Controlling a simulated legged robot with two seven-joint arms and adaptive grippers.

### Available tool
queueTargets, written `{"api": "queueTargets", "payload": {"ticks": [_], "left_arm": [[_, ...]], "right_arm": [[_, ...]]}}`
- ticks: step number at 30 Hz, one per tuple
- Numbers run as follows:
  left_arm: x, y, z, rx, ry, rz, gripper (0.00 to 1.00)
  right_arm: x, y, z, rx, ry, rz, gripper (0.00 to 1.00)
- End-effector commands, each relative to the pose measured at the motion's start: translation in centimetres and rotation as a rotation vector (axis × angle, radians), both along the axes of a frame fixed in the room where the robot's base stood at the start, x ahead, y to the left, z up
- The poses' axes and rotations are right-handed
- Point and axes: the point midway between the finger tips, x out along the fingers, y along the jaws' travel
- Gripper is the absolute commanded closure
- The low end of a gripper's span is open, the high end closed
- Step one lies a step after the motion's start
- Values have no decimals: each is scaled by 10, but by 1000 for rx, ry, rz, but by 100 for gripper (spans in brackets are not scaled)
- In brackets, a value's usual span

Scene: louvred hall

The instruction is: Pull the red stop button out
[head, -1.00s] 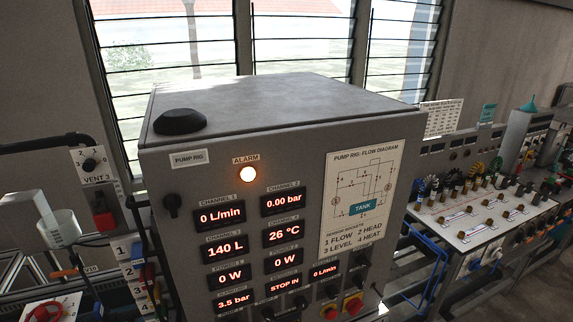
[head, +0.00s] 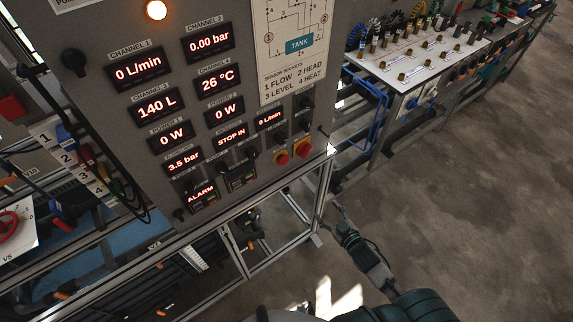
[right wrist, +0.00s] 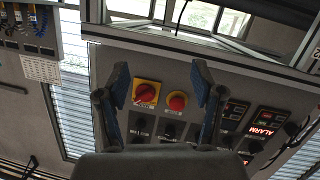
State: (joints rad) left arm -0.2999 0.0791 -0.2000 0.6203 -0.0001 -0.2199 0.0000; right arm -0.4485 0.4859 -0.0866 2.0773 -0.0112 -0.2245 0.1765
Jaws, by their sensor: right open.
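The red stop button (head: 282,158) sits low on the right of the grey pump rig panel (head: 100,30), left of a red rotary switch on a yellow plate (head: 303,149). A display (head: 232,135) reads "STOP IN". My right gripper (head: 331,213) is below and right of the button, apart from the panel. In the right wrist view, which is upside down, the open empty fingers (right wrist: 160,68) frame the button (right wrist: 177,102) and the rotary switch (right wrist: 146,92), with the panel beyond. My left gripper is not in view.
The alarm lamp (head: 156,10) is lit, and a lower display (head: 201,195) reads "ALARM". Dark knobs and sockets surround the button. A metal frame (head: 235,255) stands under the panel. A bench with terminals (head: 420,55) stands to the right. The floor (head: 470,190) is clear at right.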

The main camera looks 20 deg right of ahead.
Motion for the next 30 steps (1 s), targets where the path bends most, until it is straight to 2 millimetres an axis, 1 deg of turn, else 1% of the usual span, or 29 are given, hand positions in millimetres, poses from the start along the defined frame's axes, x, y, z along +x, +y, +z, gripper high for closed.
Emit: {"api": "queueTargets", "payload": {"ticks": [1, 3, 6, 8, 9, 11, 14, 17, 24, 30], "left_arm": [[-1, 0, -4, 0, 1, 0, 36], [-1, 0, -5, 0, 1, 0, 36], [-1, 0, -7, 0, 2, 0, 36], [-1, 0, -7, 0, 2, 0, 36], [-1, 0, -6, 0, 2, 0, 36], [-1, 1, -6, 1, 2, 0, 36], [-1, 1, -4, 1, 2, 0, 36], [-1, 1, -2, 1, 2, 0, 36], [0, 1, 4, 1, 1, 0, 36], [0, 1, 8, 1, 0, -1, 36]], "right_arm": [[-2, 13, 37, 8, -68, 40, 33], [-7, 28, 79, 21, -142, 83, 33], [-15, 41, 116, 34, -207, 123, 33], [-18, 46, 128, 38, -226, 137, 33], [-18, 47, 132, 40, -234, 141, 33], [-15, 49, 135, 42, -239, 143, 33], [-3, 53, 135, 42, -241, 142, 33], [15, 59, 136, 42, -241, 141, 33], [69, 79, 136, 42, -241, 142, 33], [111, 94, 135, 41, -238, 141, 33]]}}
